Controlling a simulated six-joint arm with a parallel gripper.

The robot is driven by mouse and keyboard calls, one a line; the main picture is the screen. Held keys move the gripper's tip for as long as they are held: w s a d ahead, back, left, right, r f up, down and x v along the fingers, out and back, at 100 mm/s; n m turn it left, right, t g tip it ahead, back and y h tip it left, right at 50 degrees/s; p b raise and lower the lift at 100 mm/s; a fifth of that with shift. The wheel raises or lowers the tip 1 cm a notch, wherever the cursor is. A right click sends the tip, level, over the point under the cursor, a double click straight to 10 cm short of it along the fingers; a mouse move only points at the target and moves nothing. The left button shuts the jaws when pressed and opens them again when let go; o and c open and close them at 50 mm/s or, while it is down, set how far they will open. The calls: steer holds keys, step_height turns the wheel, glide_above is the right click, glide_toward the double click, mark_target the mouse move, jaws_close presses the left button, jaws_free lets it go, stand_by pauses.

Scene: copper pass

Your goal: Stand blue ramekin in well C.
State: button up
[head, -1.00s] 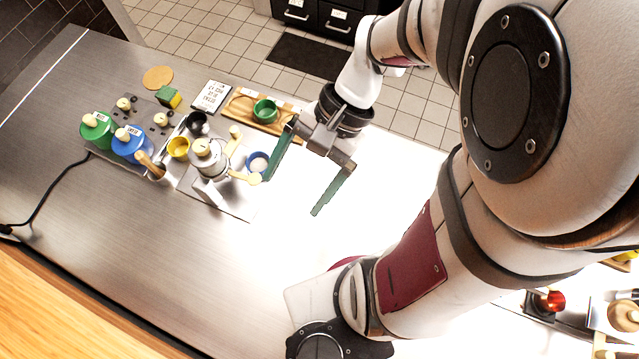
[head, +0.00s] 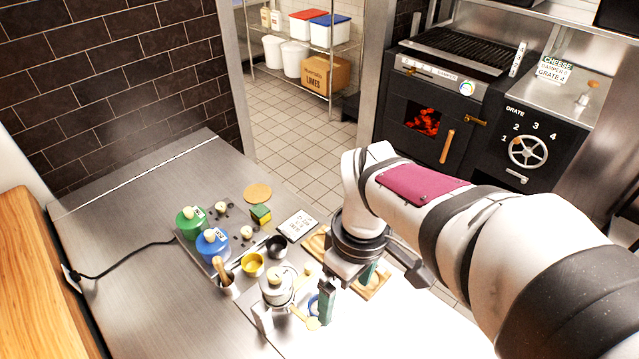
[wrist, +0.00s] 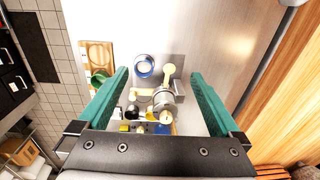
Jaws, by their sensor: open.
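The blue ramekin (wrist: 144,66) stands upright on a steel surface in the wrist view, pale inside, between the lines of my fingers and beyond their tips. In the head view the blue ramekin (head: 313,304) is partly hidden behind a finger. My gripper (wrist: 159,74) is open and empty, its green fingers wide apart; in the head view my gripper (head: 346,297) hangs above the area of the ramekin and board. The wooden board (wrist: 109,49) has round wells and lies left of the ramekin in the wrist view. Its well letters are not legible. A green ramekin (wrist: 97,78) is on the board.
A metal pot (head: 277,284) with pale handles stands close to the blue ramekin. A yellow cup (head: 253,264), a dark cup (head: 277,247), a blue canister (head: 212,244) and a green canister (head: 190,222) stand farther left. The left counter is mostly clear.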

steer(key=w+a+f+n, duration=0.4)
steer(key=w+n, duration=0.4)
steer(key=n, duration=0.1)
steer(key=shift+h, duration=0.3)
step_height(320, 180, down, 16)
steer(key=shift+s+d+r, duration=0.15)
steer(key=shift+r, duration=0.05)
jaws_close()
steer(key=shift+r, duration=0.45)
steer(key=r, duration=0.2)
steer(key=d+r, duration=0.1)
steer(key=r, duration=0.1)
steer(key=shift+s, duration=0.1)
steer(key=s+d+r, duration=0.3)
steer(key=d+r, duration=0.3)
steer(key=d, duration=0.4)
steer(key=w, duration=1.7)
steer(key=w+a+f, duration=0.1)
steer(key=a+f, duration=0.1)
steer(key=a, duration=0.1)
steer(key=w+a+f, duration=0.1)
steer(key=a+f, duration=0.1)
steer(key=a, duration=0.2)
steer(key=w+a+f, duration=0.2)
steer(key=a, duration=0.1)
steer(key=shift+a+f, duration=0.2)
steer(key=shift+f, duration=2)
